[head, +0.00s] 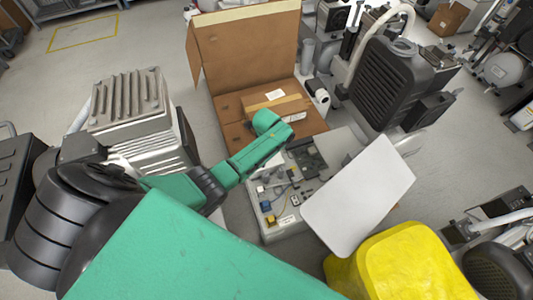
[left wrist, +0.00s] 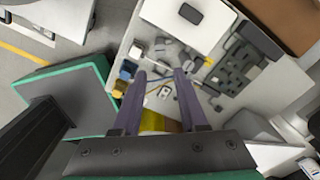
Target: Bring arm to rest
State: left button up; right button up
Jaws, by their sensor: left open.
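My left arm comes in from the left in the head view, with its green forearm reaching over an opened unit (head: 283,222) with exposed electronics. My left gripper shows clearly in the left wrist view (left wrist: 163,82). Its two purple-grey fingers are apart, with nothing held between them. The fingers point over the opened unit (left wrist: 150,62), which has a blue and a yellow part and wires. I cannot tell the height of the fingertips above it. In the head view the fingers are hard to make out. My right arm and gripper are not in view.
A white panel (head: 360,195) tilts beside the unit. An open cardboard box (head: 245,45) stands behind it. A grey ribbed machine (head: 130,105) is at left, a dark compressor (head: 382,80) at right, and a yellow object (head: 405,265) in front. Bare floor (head: 480,150) shows at right.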

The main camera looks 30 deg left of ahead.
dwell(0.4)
pick_arm(q)
jog(key=s+a+f+n+p, duration=0.1)
jog(key=s+f+n, duration=0.4)
jog(key=s, duration=0.6)
jog(key=s+a+f+n+p, duration=0.1)
jog(key=s+f+n+p, duration=0.3)
jog(key=s, duration=0.8)
jog(key=s+a+f+n+t+p, duration=0.1)
jog(key=s+f+n, duration=0.5)
jog(key=s, duration=0.6)
jog(key=shift+s+a+n+p, duration=0.15)
jog(key=shift+a+n+p, duration=0.15)
jog(key=shift+n+p, duration=0.55)
